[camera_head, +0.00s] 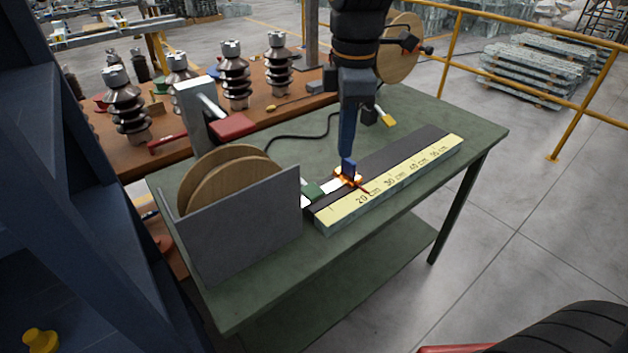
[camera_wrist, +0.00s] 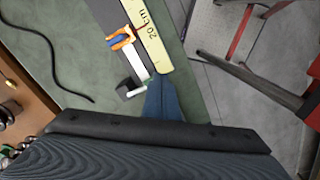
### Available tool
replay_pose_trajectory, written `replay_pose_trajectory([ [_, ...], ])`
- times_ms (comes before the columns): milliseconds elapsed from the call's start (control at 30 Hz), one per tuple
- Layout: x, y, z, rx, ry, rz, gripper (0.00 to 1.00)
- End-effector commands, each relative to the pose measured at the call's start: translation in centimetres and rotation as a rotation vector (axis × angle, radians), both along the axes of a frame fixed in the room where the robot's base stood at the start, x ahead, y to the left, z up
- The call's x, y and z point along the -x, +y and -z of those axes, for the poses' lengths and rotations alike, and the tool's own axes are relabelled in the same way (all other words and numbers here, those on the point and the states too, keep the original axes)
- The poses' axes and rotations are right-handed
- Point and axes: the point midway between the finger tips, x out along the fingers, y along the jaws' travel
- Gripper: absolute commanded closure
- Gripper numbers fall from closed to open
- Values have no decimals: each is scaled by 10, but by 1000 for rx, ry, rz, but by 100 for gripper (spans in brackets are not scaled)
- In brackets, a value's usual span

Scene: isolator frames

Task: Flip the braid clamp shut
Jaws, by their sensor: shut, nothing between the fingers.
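A long ruler block (camera_head: 395,185) with a yellow scale and a dark channel lies on the green table; it also shows in the wrist view (camera_wrist: 145,35). A small blue part with bright orange around it (camera_head: 347,179) sits on the channel by a red line; it also shows in the wrist view (camera_wrist: 121,38). A green piece (camera_head: 313,190) sits at the block's near end, with a white strip between. I cannot tell which part is the clamp's lever. My gripper (camera_head: 347,156) is shut and empty, pointing down just above the blue part; contact is unclear.
A grey holder (camera_head: 245,230) with wooden discs stands left of the block. A red-ended device (camera_head: 232,126) and a black cable are behind. A brown bench (camera_head: 150,150) carries several insulators. The table's right and front strips are clear.

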Motion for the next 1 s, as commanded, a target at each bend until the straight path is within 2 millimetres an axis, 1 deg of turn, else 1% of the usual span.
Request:
replay_pose_trajectory([
  [33, -2, 12, -7, 3, 2, -103, 100],
  [200, -4, 40, -29, 15, 16, -396, 100],
  [300, -3, 50, -37, 18, 21, -509, 100],
  [400, -2, 56, -42, 20, 26, -574, 100],
  [533, -2, 58, -44, 20, 27, -603, 100],
  [833, -2, 58, -44, 20, 28, -602, 100],
  [933, -2, 58, -39, 22, 30, -601, 100],
  [1000, -1, 58, -32, 22, 30, -601, 100],
])
